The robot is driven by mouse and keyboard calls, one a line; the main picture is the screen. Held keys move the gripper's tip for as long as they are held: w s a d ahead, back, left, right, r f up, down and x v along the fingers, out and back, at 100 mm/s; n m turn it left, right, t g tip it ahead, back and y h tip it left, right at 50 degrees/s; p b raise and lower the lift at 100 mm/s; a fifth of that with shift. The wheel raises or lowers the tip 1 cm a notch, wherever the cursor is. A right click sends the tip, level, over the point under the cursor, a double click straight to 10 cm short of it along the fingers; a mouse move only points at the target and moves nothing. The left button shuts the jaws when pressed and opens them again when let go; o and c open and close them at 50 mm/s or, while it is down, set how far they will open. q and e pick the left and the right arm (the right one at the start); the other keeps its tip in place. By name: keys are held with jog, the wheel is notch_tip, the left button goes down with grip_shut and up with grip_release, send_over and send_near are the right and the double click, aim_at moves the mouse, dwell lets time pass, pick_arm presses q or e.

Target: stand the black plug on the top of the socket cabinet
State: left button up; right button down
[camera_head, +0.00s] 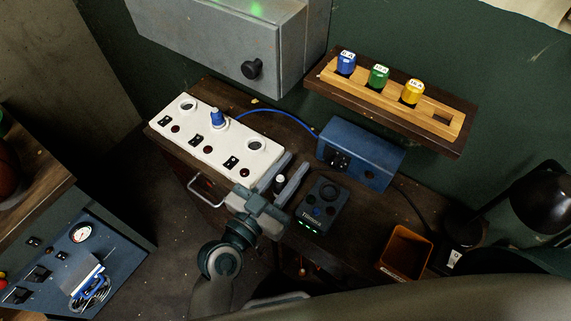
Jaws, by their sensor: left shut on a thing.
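My left gripper (280,181) is shut on a small dark plug with a white top (280,179), which I take to be the black plug. Its fingers hide most of the plug. The gripper is at the right end of the white socket cabinet top (176,148). I cannot tell its height above the surface. The white top has round sockets, black switches and dark red buttons. A blue plug (217,118) with a cable stands in the middle socket; the two outer sockets look empty. My right gripper is not in view.
A grey wall box (225,45) with a black knob overhangs behind. A wooden rack (425,112) holds blue, green and yellow plugs. A blue box (375,155), a black device (321,207) and an orange bin (405,253) stand to the right. A black lamp is at far right.

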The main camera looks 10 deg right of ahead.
pick_arm(q)
jog(key=w+f, duration=0.1)
jog(key=w, duration=0.2)
jog(key=w+f, duration=0.1)
jog(key=shift+w+a+f, duration=0.25)
jog(key=shift+f, duration=0.05)
jog(key=shift+f, duration=2.05)
jog(key=shift+s+f+b, duration=0.1)
jog(key=shift+f+b, duration=0.05)
jog(key=shift+b, duration=0.15)
jog(key=o, duration=1)
jog(key=shift+c, duration=0.2)
